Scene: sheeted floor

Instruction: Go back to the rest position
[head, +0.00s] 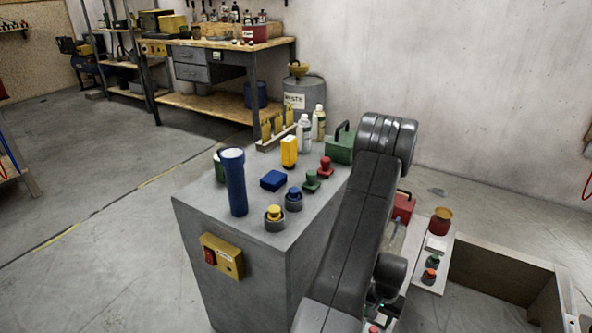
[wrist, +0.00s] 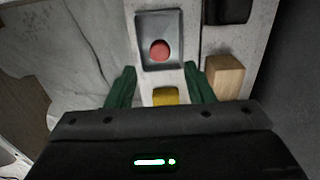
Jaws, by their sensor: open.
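My gripper (wrist: 160,68) shows in the wrist view with its two green fingers spread apart and nothing between them. It points at a pale board that carries a red round button (wrist: 159,50) on a grey square plate. A yellow piece (wrist: 165,96) lies between the fingers' lower parts, partly hidden by the gripper body. A wooden block (wrist: 225,76) is just right of the right finger. In the head view my arm stands bent at the right, its forearm reaching down to the lower edge; the gripper's fingers cannot be made out there.
An open-topped bin (head: 505,268) stands at the right. The floor at left is clear.

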